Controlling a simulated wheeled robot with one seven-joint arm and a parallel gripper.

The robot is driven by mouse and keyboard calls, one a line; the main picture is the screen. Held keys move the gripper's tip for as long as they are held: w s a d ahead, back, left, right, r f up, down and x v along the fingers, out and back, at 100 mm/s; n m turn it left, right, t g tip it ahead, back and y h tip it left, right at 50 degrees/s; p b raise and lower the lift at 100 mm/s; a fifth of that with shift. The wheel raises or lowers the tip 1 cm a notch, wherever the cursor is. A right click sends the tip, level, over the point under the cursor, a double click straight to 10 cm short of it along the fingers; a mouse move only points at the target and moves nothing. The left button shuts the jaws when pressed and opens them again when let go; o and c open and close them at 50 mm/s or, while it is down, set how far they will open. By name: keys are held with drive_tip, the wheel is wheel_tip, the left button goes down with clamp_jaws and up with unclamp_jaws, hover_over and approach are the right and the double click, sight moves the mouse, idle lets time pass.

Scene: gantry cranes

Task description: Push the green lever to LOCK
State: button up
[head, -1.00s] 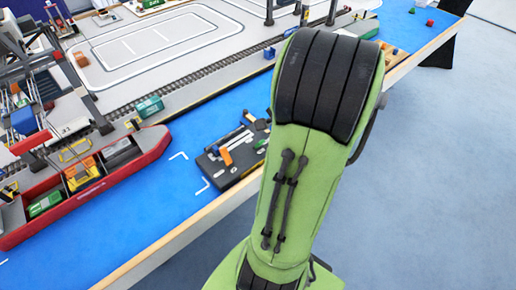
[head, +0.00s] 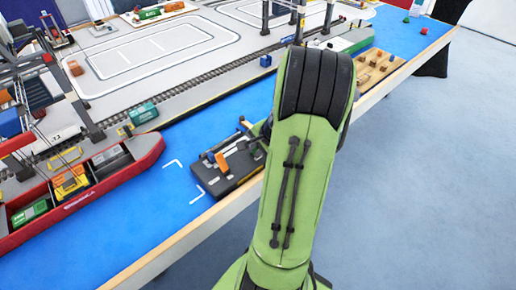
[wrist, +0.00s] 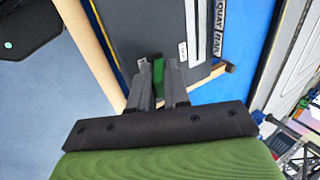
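The dark lever board (head: 228,183) lies on the blue strip near the table's front edge in the head view. It carries an orange piece and a grey bar. In the wrist view, its grey surface (wrist: 135,30) is below my gripper (wrist: 158,66). The green lever (wrist: 158,74) shows between my two dark fingers and seems to fill the narrow gap between them. I cannot tell whether the fingers press on it. A small white label (wrist: 183,52) is beside the lever, too small to read. In the head view my arm hides the lever and most of the gripper.
A red ship (head: 85,190) with containers lies left of the board. A wooden tray (head: 375,70) with small pieces and a grey-green vessel (head: 348,38) are right of my arm. A wooden rim (head: 180,243) edges the table. The floor in front is clear.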

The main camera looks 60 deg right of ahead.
clamp_jaws()
drive_tip(key=shift+r+p, duration=0.15)
drive_tip(key=shift+p, duration=0.2)
drive_tip(key=shift+w+r+g+p, duration=0.2)
drive_tip(key=shift+g+p, duration=0.3)
drive_tip(key=shift+p, duration=0.35)
drive_tip(key=p, duration=0.1)
drive_tip(key=g+p, duration=0.1)
drive_tip(key=shift+w+r+y+p, duration=0.2)
drive_tip(key=shift+w+y+p, duration=0.1)
drive_tip(key=shift+p, duration=0.1)
drive_tip(key=g+p, duration=0.2)
drive_tip(key=p, duration=0.1)
drive_tip(key=w+g+p, duration=0.1)
drive_tip(key=p, duration=0.1)
drive_tip(key=shift+w+d+g+y, duration=0.1)
drive_tip(key=shift+d+g+y, duration=0.2)
drive_tip(key=shift+g, duration=0.1)
drive_tip(key=g+p, duration=0.2)
drive_tip(key=shift+w+f+g+y, duration=0.25)
drive_tip(key=shift+w+g+y, duration=0.05)
drive_tip(key=shift+w, duration=0.1)
drive_tip(key=shift+w+d+f+g+y+p, duration=0.1)
drive_tip(key=shift+w+f+g+y+p, duration=0.1)
drive_tip(key=shift+g, duration=0.4)
drive_tip(key=shift+w+d+f+g+y+p, duration=0.1)
drive_tip(key=shift+w+g, duration=0.05)
drive_tip(key=shift+g, duration=0.45)
